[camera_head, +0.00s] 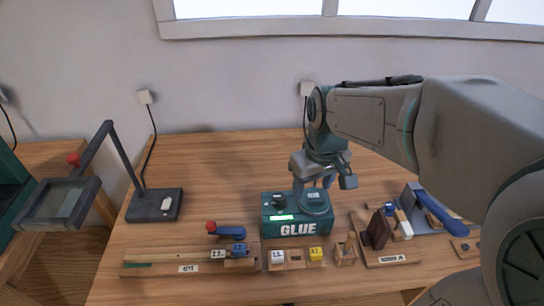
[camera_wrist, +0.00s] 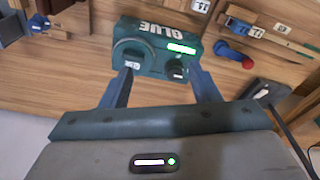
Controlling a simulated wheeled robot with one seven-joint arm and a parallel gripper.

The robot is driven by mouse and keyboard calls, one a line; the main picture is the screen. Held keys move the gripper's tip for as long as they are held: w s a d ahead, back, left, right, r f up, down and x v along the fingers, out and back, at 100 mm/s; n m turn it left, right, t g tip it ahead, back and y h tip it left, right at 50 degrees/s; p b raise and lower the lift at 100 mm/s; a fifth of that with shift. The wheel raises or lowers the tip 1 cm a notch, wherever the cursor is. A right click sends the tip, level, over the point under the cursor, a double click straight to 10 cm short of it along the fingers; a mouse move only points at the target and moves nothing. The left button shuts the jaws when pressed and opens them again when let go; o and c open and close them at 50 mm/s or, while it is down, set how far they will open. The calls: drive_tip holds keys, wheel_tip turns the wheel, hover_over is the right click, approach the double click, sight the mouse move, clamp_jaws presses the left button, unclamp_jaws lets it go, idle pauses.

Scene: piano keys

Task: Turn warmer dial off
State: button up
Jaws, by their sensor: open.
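The glue warmer (camera_head: 299,228) is a dark green box marked GLUE on the workbench, also large in the wrist view (camera_wrist: 154,32). Its small black dial (camera_head: 279,201) is on top at the left, near a lit green display (camera_head: 283,218). In the wrist view the dial (camera_wrist: 176,67) lies near the finger on the right, and a round pot lid (camera_wrist: 131,50) lies near the other finger. My gripper (camera_head: 327,183) is open and empty above the warmer, more over the lid than the dial. Its fingers (camera_wrist: 160,70) show apart in the wrist view. Contact cannot be told.
A blue clamp with a red knob (camera_head: 226,230) and a wooden rail with number blocks (camera_head: 190,262) lie left of the warmer. Small blocks (camera_head: 295,257) stand in front. A wooden fixture and a blue-handled tool (camera_head: 440,212) are at right. A lamp (camera_head: 154,205) stands at left.

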sight(280, 196)
drive_tip(key=w+a+n+g+p, duration=0.25)
drive_tip(key=w+a+n, duration=0.3)
drive_tip(key=w, duration=0.35)
drive_tip(key=shift+m+t, duration=0.25)
drive_tip(key=shift+t, duration=0.2)
drive_tip(key=f, duration=0.4)
drive_tip(key=f+p, duration=0.1)
drive_tip(key=f, duration=0.4)
drive_tip(key=f+p, duration=0.1)
drive_tip(key=f, duration=0.3)
drive_tip(key=shift+w+a+f, duration=0.15)
drive_tip(key=shift+w+a, duration=0.05)
drive_tip(key=shift+w, duration=0.05)
drive_tip(key=shift+c, duration=0.4)
drive_tip(key=c, duration=0.9)
